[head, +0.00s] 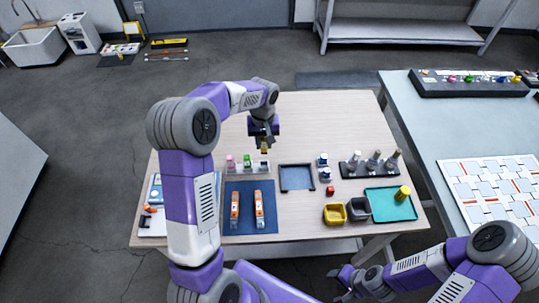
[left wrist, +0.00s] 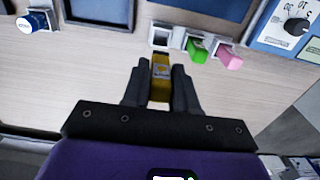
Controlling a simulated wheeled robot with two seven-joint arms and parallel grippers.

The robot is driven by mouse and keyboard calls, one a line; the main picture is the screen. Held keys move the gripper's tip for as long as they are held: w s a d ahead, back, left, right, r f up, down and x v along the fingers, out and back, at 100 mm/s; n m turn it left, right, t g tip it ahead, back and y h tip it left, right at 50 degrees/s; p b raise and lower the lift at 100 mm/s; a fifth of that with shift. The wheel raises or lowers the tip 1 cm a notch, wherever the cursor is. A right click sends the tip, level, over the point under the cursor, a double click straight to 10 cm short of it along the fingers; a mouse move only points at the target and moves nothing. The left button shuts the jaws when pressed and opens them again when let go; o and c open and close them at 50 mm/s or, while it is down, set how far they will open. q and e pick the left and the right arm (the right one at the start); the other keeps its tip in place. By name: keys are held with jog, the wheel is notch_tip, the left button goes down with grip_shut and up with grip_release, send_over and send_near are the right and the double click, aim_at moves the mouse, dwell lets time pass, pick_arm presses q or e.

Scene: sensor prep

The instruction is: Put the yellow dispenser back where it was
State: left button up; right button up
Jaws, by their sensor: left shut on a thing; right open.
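My left gripper (head: 264,141) is shut on the yellow dispenser (head: 264,151) above the far middle of the wooden table. The dispenser (left wrist: 160,78) shows between the two fingers in the left wrist view. A square pale holder (left wrist: 160,37) with no dispenser in it stands just beyond the fingertips. To its right in that view are a green dispenser (left wrist: 197,50) and a pink dispenser (left wrist: 229,56), each in a holder. In the head view, the green (head: 247,160) and pink (head: 230,162) ones stand left of it. My right gripper (head: 345,279) is open and empty beyond the table's near edge.
A blue mat (head: 240,229) with two orange-and-white tools lies in front of the holders. Right of it are a dark-framed tray (head: 297,178), a yellow bin (head: 334,214), a grey bin (head: 359,209) and a teal tray (head: 385,209) with a yellow cylinder (head: 403,193). The table's far area is clear.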

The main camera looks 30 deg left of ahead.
aim_at(263, 152)
pick_arm(q)
jog(key=f, duration=0.2)
jog(key=f+b, duration=0.1)
jog(key=f, duration=0.1)
jog(key=shift+s+f, duration=0.1)
jog(key=shift+s, duration=0.15)
notch_tip(263, 152, down, 5)
jog(key=shift+w+r+b, duration=0.1)
jog(key=shift+b, duration=0.55)
jog(key=o, duration=0.8)
jog(key=shift+o, duration=0.2)
notch_tip(263, 152, up, 12)
jog(key=p, duration=0.3)
